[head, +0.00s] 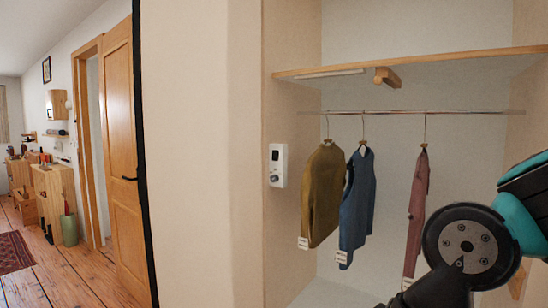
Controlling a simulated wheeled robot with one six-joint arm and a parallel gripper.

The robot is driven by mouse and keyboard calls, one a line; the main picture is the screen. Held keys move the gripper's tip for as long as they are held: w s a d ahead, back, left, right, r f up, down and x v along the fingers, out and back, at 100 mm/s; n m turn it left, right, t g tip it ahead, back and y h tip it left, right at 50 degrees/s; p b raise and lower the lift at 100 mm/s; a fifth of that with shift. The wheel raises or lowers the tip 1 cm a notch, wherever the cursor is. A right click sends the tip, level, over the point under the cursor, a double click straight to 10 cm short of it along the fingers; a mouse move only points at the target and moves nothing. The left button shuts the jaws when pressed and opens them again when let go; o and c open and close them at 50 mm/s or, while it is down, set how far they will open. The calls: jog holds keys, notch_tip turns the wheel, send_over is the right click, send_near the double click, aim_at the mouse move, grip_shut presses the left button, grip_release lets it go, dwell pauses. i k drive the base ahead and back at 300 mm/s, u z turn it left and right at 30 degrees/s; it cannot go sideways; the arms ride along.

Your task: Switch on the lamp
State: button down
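A white wall box (277,165) with a small upper panel and a dark round knob is mounted on the left inner wall of the closet alcove. A thin pale strip (330,73) runs under the wooden shelf at its left and may be the lamp. I cannot tell whether it is lit. Part of my arm shows at the lower right, in front of the alcove and well to the right of the box. My gripper's fingers do not show.
Several garments hang on a metal rail (410,111) under the shelf (440,61); the olive one (323,195) hangs closest to the wall box. A wooden door (122,165) stands to the left. Low wooden furniture (55,196) and a rug (14,252) lie farther left.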

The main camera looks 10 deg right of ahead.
aim_at(275, 153)
jog(key=u, duration=0.05)
jog(key=k, duration=0.6)
jog(key=u, duration=0.6)
jog(key=i, duration=1.65)
jog(key=z, duration=0.4)
